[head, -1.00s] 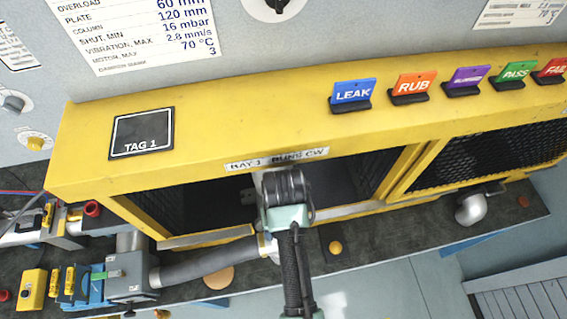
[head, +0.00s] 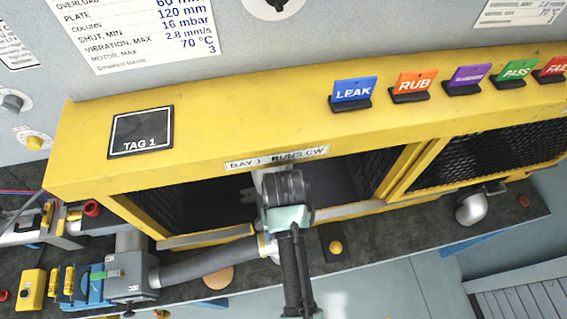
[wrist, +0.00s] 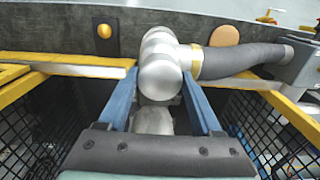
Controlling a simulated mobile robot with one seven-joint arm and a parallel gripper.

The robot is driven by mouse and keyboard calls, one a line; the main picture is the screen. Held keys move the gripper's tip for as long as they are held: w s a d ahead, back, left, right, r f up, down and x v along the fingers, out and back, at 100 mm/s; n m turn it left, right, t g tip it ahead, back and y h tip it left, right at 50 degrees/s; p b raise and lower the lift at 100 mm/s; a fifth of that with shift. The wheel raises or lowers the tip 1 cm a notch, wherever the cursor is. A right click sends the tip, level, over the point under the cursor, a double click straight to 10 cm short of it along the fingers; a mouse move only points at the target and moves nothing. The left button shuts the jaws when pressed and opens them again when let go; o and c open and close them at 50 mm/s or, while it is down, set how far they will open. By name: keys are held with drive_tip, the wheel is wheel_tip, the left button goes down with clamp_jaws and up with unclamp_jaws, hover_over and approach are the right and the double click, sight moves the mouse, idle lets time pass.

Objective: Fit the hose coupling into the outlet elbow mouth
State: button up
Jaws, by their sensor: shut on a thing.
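The silver outlet elbow (wrist: 160,72) is between the blue fingers of my gripper (wrist: 160,88) in the wrist view; the gripper is shut on it. The grey hose (wrist: 240,60) comes in from the right there and ends in a cream coupling ring (wrist: 197,62) against the elbow's mouth. I cannot tell how deep the coupling sits. In the head view the hose (head: 205,264) runs from a grey box to the cream ring (head: 264,246), beside my gripper (head: 272,235). My arm hides most of the elbow there.
A yellow guard frame (head: 230,155) with mesh panels surrounds the open bay. A grey box (head: 130,275) with blue and yellow clamps stands at left. Another silver elbow (head: 471,209) stands at right. The dark bench edge has a yellow knob (head: 336,247) and a tan disc (head: 219,278).

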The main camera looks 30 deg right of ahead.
drive_tip(key=shift+f, duration=0.2)
drive_tip(key=o, duration=1.5)
drive_tip(key=shift+c, duration=0.2)
